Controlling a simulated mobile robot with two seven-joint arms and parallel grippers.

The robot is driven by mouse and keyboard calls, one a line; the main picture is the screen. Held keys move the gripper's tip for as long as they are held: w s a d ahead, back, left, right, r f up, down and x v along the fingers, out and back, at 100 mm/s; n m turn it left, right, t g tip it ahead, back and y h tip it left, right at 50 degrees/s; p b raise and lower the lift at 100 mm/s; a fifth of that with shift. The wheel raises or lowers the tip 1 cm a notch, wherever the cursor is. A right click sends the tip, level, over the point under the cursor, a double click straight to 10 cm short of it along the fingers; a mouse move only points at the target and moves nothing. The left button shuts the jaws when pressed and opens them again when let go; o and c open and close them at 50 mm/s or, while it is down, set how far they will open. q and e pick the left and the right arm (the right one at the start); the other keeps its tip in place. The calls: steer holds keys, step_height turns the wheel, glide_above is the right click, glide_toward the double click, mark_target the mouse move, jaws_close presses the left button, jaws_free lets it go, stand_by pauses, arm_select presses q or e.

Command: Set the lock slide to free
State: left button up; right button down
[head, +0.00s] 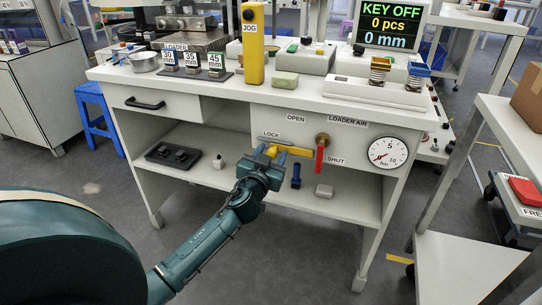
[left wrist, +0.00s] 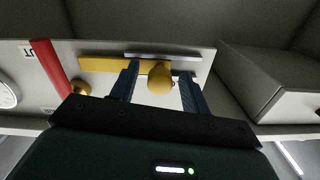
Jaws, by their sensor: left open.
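The lock slide is a yellow bar (head: 296,151) on the front panel of the bench, right of the LOCK label (head: 271,134). Its bar (left wrist: 98,65) and round yellow knob (left wrist: 160,78) show in the left wrist view. My left gripper (head: 265,153) is at the knob end of the slide. In the left wrist view my left gripper (left wrist: 160,88) is open, with a finger on each side of the knob and gaps visible. The red valve handle (head: 320,154) hangs down beside the bar's other end, pointing toward SHUT. My right gripper is not in view.
A pressure gauge (head: 388,152) sits right of the valve. A drawer (head: 152,104) is at the bench's left. The lower shelf holds a black tray (head: 173,155), a blue part (head: 296,177) and a grey block (head: 324,191). A yellow JOG box (head: 253,50) stands on top.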

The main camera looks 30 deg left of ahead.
arm_select(q)
steer(key=shift+c, duration=0.6)
jaws_close()
